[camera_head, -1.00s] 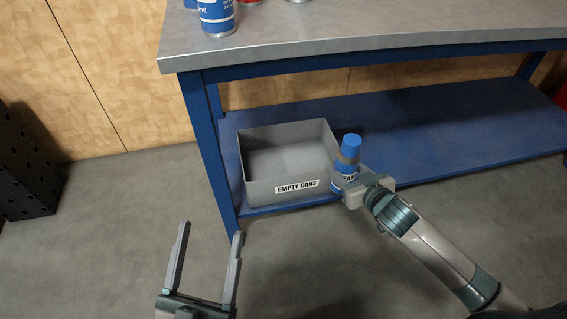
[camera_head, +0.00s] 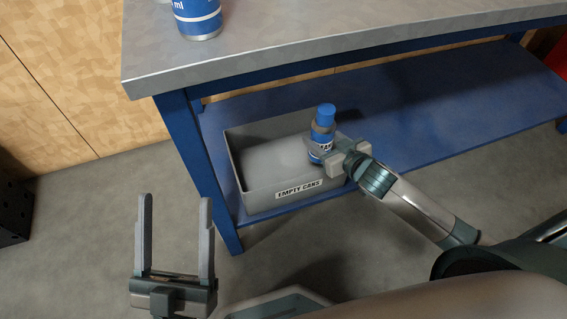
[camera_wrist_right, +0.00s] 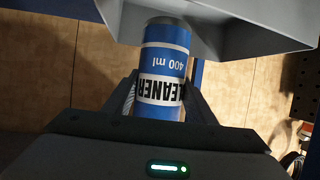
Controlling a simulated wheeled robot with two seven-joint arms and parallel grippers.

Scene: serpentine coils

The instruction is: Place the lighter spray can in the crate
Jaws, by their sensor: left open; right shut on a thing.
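A blue spray can (camera_head: 319,153) with a blue cap and a grey shoulder is held upright by my right gripper (camera_head: 328,146). In the head view it overlaps the right side of the grey crate (camera_head: 256,204) labelled "EMPTY CANS"; I cannot tell how far its base is above the rim. The crate looks empty where its inside shows. In the right wrist view the can (camera_wrist_right: 165,62), marked "CLEANER" and "400 ml", sits between the fingers, with its base near the grey crate (camera_wrist_right: 245,28). My left gripper (camera_head: 175,198) is open and empty, low at the left.
The crate stands on the blue lower shelf (camera_head: 440,110) of a workbench, beside a blue leg (camera_head: 195,160). Another blue can (camera_head: 197,20) stands on the top. The shelf right of the crate is clear.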

